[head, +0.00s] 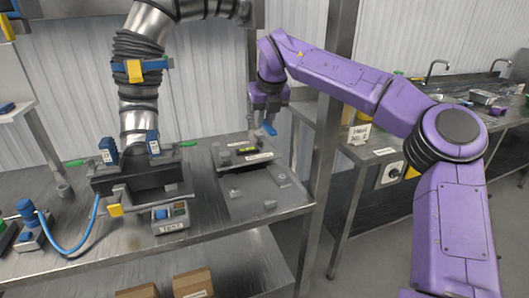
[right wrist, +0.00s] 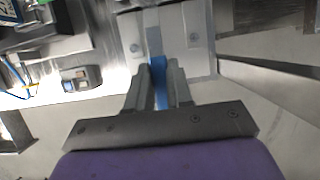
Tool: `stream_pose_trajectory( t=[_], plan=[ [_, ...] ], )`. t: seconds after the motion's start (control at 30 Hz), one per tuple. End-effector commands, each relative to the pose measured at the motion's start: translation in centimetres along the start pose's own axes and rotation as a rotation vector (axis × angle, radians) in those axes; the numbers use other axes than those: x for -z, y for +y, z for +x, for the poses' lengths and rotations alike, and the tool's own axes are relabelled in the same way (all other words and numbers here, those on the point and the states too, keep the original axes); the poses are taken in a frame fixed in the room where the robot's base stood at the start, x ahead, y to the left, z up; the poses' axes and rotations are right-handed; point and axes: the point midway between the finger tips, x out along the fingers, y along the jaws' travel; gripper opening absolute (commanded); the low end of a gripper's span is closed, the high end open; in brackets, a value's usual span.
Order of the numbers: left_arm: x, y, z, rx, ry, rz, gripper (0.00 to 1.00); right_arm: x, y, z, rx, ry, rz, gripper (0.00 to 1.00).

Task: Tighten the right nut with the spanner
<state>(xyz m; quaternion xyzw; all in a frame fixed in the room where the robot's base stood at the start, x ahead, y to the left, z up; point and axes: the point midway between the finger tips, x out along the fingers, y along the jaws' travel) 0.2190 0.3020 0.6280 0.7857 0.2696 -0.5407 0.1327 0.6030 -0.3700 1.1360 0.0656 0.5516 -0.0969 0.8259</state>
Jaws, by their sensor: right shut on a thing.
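My right gripper (head: 267,117) is over the back of the bench, right of the pipe. It is shut on a narrow blue thing (head: 269,129), likely the spanner's handle. In the right wrist view the blue thing (right wrist: 159,80) sits between the fingers of the gripper (right wrist: 158,88); the spanner's jaw cannot be made out. The ribbed metal pipe (head: 139,115) stands upright in a dark base (head: 140,180) at left. Blue labelled blocks (head: 107,151) (head: 153,143) flank its foot. Green-tipped parts stick out at left (head: 76,162) and right (head: 188,143); I cannot tell which is the right nut. My left gripper is out of view.
A dark plate (head: 225,158) with labels and a yellow piece lies below the gripper. A small tester box (head: 169,218) and a blue-cabled device (head: 30,222) stand at the front left. A metal post (head: 325,130) rises at the right. The bench front is mostly clear.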

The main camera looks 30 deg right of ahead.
Motion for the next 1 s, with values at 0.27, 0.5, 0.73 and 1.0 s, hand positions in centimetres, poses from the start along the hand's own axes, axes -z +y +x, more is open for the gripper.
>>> stream_pose_trajectory(
  t=[0.27,0.5,0.73,1.0],
  plan=[
    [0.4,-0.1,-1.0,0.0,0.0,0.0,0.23,-1.9,0.0,-4.1,0.001,0.001,0.001,0.0],
    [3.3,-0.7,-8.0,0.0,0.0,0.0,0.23,0.6,-2.1,2.1,-0.001,0.019,0.009,0.0],
    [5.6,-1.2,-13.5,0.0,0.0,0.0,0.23,7.8,-3.6,11.0,0.115,0.008,0.274,0.0],
    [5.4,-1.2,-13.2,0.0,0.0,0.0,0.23,8.6,-1.8,13.8,0.251,-0.005,0.611,0.0]
  ],
)
